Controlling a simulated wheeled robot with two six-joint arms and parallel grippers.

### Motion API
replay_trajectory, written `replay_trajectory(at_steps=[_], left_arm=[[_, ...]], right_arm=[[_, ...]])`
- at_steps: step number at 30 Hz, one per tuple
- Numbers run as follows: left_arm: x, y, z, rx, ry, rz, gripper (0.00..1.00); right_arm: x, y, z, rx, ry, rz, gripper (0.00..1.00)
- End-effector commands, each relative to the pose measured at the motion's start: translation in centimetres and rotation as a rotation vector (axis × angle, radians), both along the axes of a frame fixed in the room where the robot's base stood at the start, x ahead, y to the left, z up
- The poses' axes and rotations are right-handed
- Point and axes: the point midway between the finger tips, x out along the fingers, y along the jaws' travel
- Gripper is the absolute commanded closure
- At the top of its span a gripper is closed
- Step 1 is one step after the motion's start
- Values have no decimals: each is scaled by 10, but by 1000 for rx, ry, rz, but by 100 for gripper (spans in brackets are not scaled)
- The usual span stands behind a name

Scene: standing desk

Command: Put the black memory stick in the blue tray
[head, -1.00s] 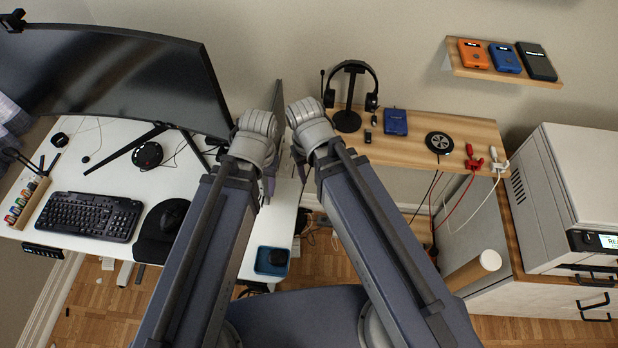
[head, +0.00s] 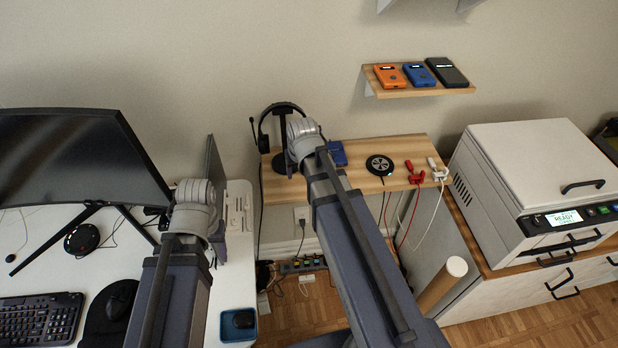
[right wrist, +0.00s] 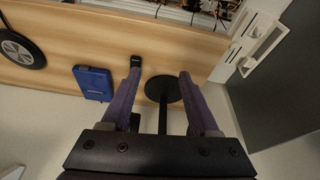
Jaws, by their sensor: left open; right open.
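The blue tray (head: 229,336) is on the white desk's near right corner in the head view, with a dark rounded object in it. A small black piece, which looks like the memory stick (right wrist: 136,61), lies on the wooden shelf in the right wrist view, just past my left-hand fingertip there. In the head view my right arm hides that spot. My right gripper (right wrist: 160,76) is open and empty above the shelf, its fingers apart from the stick. My left gripper (head: 217,243) is mostly hidden behind its own wrist, over the desk's right side.
The black headset stand (head: 284,150) is beside my right wrist; its round base (right wrist: 163,89) appears between the fingers. A blue box (right wrist: 93,83), a round black charger (head: 380,165) and red and white cables share the wooden shelf. A monitor panel (head: 60,150) stands left.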

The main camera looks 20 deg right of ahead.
Motion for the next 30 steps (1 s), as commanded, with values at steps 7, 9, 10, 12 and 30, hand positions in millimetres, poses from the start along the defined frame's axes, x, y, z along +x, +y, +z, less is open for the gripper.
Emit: replay_trajectory(at_steps=[7, 9, 10, 12, 30], left_arm=[[0, 0, -6, 0, 0, 0, 46], [0, 0, -6, 0, 0, 0, 46], [0, 0, -6, 0, 0, 0, 46], [0, 0, -7, 0, 0, 0, 46], [0, 0, -35, 0, 0, 0, 46]], right_arm=[[20, -46, -1, 4, -72, -89, 39], [21, -49, -1, 4, -77, -95, 39], [21, -50, -1, 4, -78, -96, 39], [21, -50, -1, 4, -78, -96, 39], [31, -51, -30, 5, -77, -94, 39]])
